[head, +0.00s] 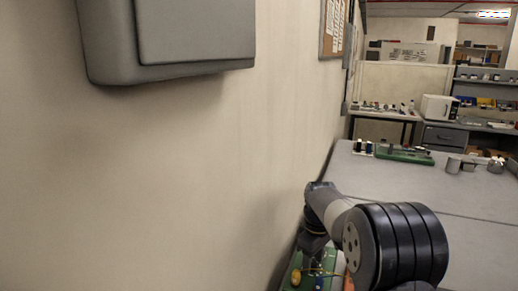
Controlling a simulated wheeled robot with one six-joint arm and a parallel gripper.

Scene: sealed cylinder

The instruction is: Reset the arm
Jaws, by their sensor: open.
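My arm reaches from the lower right of the head view toward the wall and bends down at its far end. My gripper (313,264) points down at the end of the wrist, small and dark, over a green board (296,262) at the bottom edge. It is open; I see nothing held in it. The fingertips are hard to make out against the board. A yellow part (296,277) and a blue part (319,282) sit on the board close by the gripper, with thin yellow wires around them.
A plain wall (180,170) with a grey box (170,40) runs along the left, close to my arm. The grey worktop (440,195) is bare in the middle. Another green board (404,154) and metal cylinders (454,165) stand at its far end.

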